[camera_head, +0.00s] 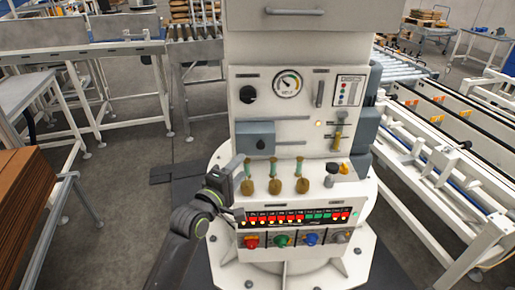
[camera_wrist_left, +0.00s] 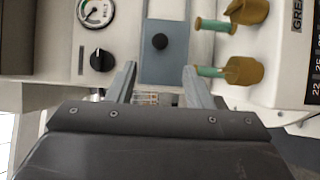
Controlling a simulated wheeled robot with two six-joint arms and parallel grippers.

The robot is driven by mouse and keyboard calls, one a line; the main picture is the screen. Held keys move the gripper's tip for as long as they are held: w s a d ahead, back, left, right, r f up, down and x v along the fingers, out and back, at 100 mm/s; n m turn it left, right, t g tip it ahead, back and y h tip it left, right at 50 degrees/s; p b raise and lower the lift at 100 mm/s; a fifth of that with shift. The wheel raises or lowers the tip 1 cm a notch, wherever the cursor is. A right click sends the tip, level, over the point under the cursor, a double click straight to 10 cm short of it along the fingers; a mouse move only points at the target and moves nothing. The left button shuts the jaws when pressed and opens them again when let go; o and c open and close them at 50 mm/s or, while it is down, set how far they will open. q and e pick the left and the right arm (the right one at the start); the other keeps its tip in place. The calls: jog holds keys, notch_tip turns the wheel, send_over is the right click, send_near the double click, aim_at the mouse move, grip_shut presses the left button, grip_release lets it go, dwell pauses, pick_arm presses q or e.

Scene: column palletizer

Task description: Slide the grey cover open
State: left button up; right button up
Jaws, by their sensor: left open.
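The grey cover (camera_head: 255,138) is a blue-grey plate with a dark round knob (camera_head: 260,144), on the left of the white machine's front panel. In the left wrist view the cover (camera_wrist_left: 173,66) lies ahead, its knob (camera_wrist_left: 160,41) beyond the fingertips. My left gripper (camera_head: 242,185) is at the machine's left side, below and left of the cover in the head view. Its fingers (camera_wrist_left: 159,68) are open and empty, one toward each side of the cover. Whether they touch the panel I cannot tell. My right gripper is out of view.
Three yellow-brown handles on green stems (camera_head: 275,186) stand right of my left gripper. Below are a lit red-green display (camera_head: 298,217) and several coloured knobs (camera_head: 281,240). Above are a gauge (camera_head: 287,83) and a black knob (camera_head: 248,94). Conveyors (camera_head: 440,150) stand to the right.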

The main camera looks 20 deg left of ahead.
aim_at(260, 147)
pick_arm(q)
jog(key=w, duration=0.3)
jog(key=w+d, duration=0.1)
jog(key=w, duration=0.2)
jog(key=w+d+p, duration=0.1)
jog(key=w, duration=0.3)
jog(key=shift+w, duration=0.1)
grip_shut()
